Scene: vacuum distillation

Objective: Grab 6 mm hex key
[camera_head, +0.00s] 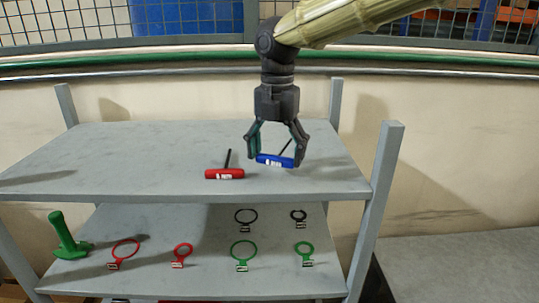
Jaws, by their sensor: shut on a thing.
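Two T-handled hex keys are on the upper grey shelf (130,155). The blue-handled key (274,160) is between the fingertips of my gripper (276,158), which points down and is shut on its handle. Its dark shaft slants up to the right. I cannot tell whether the handle still touches the shelf. The red-handled key (225,174) lies just to the left, nearer the shelf's front edge, with its shaft pointing up and back. Both handles carry white labels too small to read, so I cannot tell which is 6 mm.
The lower shelf (208,283) holds a green tool (66,240), red rings (125,250), green rings (243,252) and black rings (246,217). Shelf posts (380,200) rise at the right. A wall with a rail (120,57) stands behind. The upper shelf's left side is clear.

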